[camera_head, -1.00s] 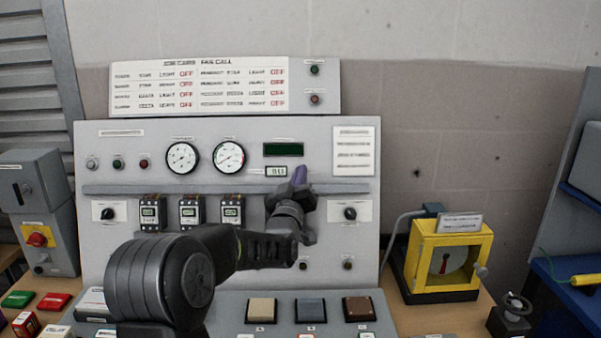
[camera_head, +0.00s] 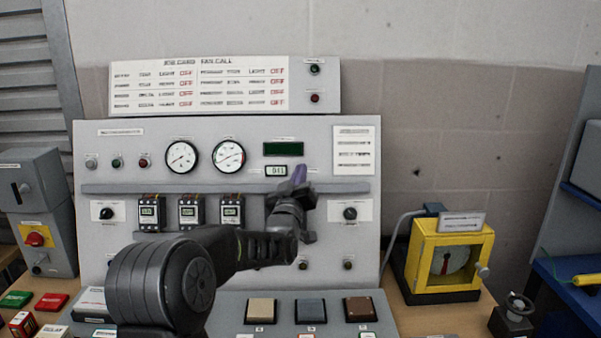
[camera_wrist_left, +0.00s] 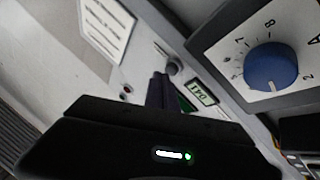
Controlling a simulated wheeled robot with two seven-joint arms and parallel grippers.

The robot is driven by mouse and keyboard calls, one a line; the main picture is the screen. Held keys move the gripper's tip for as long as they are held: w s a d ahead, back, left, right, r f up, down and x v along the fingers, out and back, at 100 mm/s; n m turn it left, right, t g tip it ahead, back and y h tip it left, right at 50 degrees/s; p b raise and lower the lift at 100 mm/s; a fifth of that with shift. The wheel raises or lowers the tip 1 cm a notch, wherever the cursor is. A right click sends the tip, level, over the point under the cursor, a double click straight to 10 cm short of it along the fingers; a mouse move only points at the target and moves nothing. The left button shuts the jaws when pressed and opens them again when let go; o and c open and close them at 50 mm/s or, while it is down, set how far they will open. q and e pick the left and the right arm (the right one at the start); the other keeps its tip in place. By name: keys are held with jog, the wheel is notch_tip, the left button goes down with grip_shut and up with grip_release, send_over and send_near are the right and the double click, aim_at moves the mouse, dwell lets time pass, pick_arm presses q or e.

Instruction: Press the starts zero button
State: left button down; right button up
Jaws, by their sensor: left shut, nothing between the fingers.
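The starts counter (camera_head: 276,171) is a small display on the grey panel, under the dark green screen (camera_head: 283,149). It seems to read 041. My left gripper (camera_head: 299,174) is shut and empty, its fingertips just right of the counter in the head view. In the left wrist view the fingers (camera_wrist_left: 160,88) point at the panel beside the counter (camera_wrist_left: 201,92). A grey round part (camera_wrist_left: 172,66) shows close beyond the fingertips. I cannot make out the zero button for sure, nor whether the fingers touch it. My right gripper is not in view.
Two round gauges (camera_head: 228,156) and breakers (camera_head: 191,212) are left of the gripper. A black selector knob (camera_head: 350,213) is at its lower right. A yellow-framed device (camera_head: 451,289) stands farther right.

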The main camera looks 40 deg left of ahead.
pick_arm(q)
jog(key=shift+w+a+f+b, duration=0.15)
jog(key=shift+w+a+b, duration=0.1)
jog(key=shift+w+b, duration=0.15)
dwell(0.5)
jog(key=shift+s, duration=0.15)
jog(key=shift+s+d+b, duration=0.25)
jog(key=shift+b, duration=0.15)
jog(key=shift+s+d+r, duration=0.2)
jog(key=shift+s+r, duration=0.1)
jog(key=s+d, duration=0.1)
jog(key=s+d+r+b, duration=0.1)
jog(key=s+d, duration=0.1)
jog(key=shift+s+r, duration=0.35)
dwell(0.3)
dwell(0.8)
